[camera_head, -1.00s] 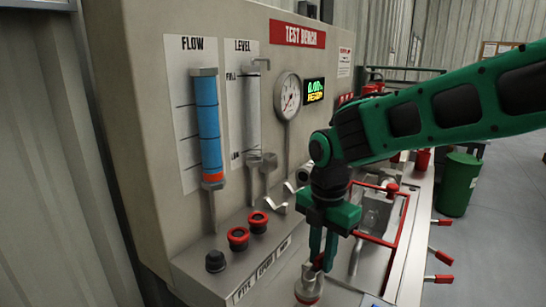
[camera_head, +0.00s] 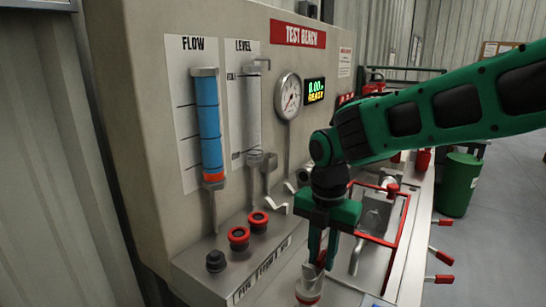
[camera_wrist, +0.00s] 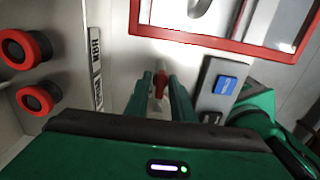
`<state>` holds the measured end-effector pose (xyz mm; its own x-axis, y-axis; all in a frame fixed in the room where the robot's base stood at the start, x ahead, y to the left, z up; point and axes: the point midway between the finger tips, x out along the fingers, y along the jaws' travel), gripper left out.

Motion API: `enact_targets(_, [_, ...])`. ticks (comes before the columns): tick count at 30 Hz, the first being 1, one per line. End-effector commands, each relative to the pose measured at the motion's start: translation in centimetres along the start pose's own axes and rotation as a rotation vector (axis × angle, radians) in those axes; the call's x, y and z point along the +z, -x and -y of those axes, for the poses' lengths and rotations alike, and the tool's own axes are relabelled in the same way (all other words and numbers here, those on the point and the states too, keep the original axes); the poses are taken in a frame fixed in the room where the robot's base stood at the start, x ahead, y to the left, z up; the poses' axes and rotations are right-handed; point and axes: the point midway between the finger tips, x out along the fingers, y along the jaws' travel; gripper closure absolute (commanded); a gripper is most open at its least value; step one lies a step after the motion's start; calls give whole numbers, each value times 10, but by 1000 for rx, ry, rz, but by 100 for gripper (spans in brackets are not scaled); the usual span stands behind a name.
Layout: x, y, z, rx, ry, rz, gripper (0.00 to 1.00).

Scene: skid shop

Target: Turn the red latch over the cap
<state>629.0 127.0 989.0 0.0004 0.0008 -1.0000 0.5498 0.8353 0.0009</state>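The red latch (camera_head: 321,258) is a small red lever just above the pale cup-shaped fitting with a red band (camera_head: 308,291) at the bench's front. I cannot make out the cap apart from this fitting. My gripper (camera_head: 322,258) points down over the fitting, its green fingers on either side of the latch. In the wrist view, the red latch (camera_wrist: 160,84) stands between the two fingertips of my gripper (camera_wrist: 161,86), with a pale gap visible beside it. The fingers look open around it; contact is not clear. The fingers partly hide the latch and fitting.
A red-framed basin (camera_head: 398,218) lies right of my gripper. Red-ringed knobs (camera_head: 238,238) and a black knob (camera_head: 215,261) sit left on the bench ledge. A blue button (camera_wrist: 225,85) is close right of the fingers in the wrist view. The tall panel stands behind.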

Motion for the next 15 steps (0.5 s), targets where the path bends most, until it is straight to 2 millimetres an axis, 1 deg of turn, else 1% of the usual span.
enact_targets(10, [0,1,0,0,0,0,69])
enact_targets(15, [0,10,0,1,0,0,69])
